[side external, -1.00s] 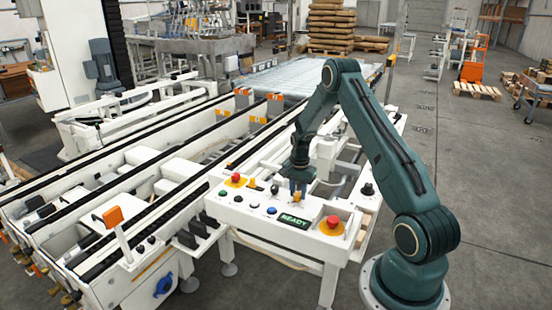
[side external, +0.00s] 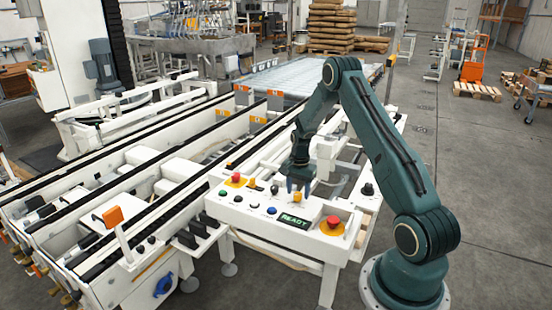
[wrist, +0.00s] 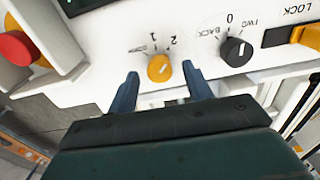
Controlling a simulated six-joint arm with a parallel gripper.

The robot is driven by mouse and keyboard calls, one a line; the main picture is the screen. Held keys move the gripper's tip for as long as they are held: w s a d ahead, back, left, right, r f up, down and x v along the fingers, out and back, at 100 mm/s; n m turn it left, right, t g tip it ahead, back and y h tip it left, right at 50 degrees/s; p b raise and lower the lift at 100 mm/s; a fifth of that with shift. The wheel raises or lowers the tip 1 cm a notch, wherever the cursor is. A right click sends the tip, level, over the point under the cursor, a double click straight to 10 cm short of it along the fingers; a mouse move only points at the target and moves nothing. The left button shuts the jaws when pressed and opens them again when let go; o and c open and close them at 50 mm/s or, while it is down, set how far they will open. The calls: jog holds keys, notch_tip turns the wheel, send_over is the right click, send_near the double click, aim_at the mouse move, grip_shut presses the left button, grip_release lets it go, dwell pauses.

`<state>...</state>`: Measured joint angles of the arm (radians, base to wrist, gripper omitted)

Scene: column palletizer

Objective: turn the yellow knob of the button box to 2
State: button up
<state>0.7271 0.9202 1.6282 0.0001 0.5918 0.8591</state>
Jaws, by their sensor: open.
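The yellow knob (side external: 297,197) is on the top panel of the white button box (side external: 262,226), behind its green READY display. In the wrist view the yellow knob (wrist: 159,68) sits by a printed scale with 1 and 2. Its pale pointer mark is too small to read surely, though it seems to lean toward the 2 side. My gripper (side external: 299,189) is just above the knob, pointing down. In the wrist view my gripper (wrist: 160,84) is open and empty, its blue fingers on either side of the knob and apart from it.
A black selector (wrist: 236,52) marked BACK, 0 and FWD is close to the right finger. A yellow LOCK switch (wrist: 308,37) is further right. A red emergency stop (side external: 332,222) stands at the box's near right corner. Conveyor rails (side external: 130,185) run at the left.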

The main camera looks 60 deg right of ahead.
aim_at(298, 194)
notch_tip(298, 194, up, 13)
dwell(0.6)
jog(key=shift+r, duration=0.1)
jog(key=s+a+r+n+t+h, duration=0.15)
jog(key=a+r+n, duration=0.25)
jog(key=a+r, duration=0.55)
jog(key=s+a+r+n+t+y, duration=0.15)
jog(key=a+r+n, duration=0.25)
jog(key=a+r, duration=0.5)
jog(key=s+a+r+n+t, duration=0.1)
jog(key=s+a+n+t, duration=0.1)
jog(key=s+a+n, duration=0.8)
jog(key=shift+s+a+t, duration=0.3)
jog(key=shift+s+a, duration=2.35)
jog(key=shift+s, duration=0.95)
